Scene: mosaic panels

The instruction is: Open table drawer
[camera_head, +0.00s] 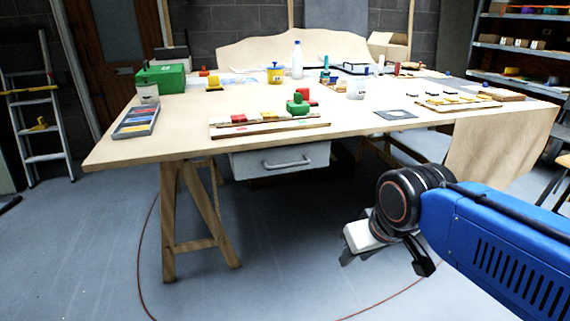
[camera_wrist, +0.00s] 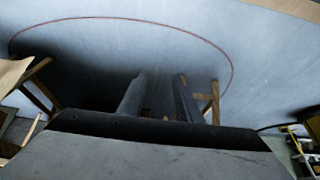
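A light wooden table (camera_head: 180,128) on trestle legs stands in front of me. Its pale grey drawer (camera_head: 250,166) hangs under the front edge, left of the picture's middle. The drawer front carries a horizontal grey bar handle (camera_head: 288,164). No open drawer inside shows. My gripper (camera_head: 388,262) is at the lower right of the head view, lower in the picture than the drawer and apart from the handle. Its two fingers stand apart with nothing between them. They also show in the wrist view (camera_wrist: 158,95), against the floor; neither drawer nor handle can be made out there.
A trestle leg (camera_head: 170,220) stands left of the drawer. The tabletop holds a green box (camera_head: 162,80), a white bottle (camera_head: 297,62) and several small items. A red cable (camera_head: 141,235) curves over the floor. The floor before the drawer is otherwise clear.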

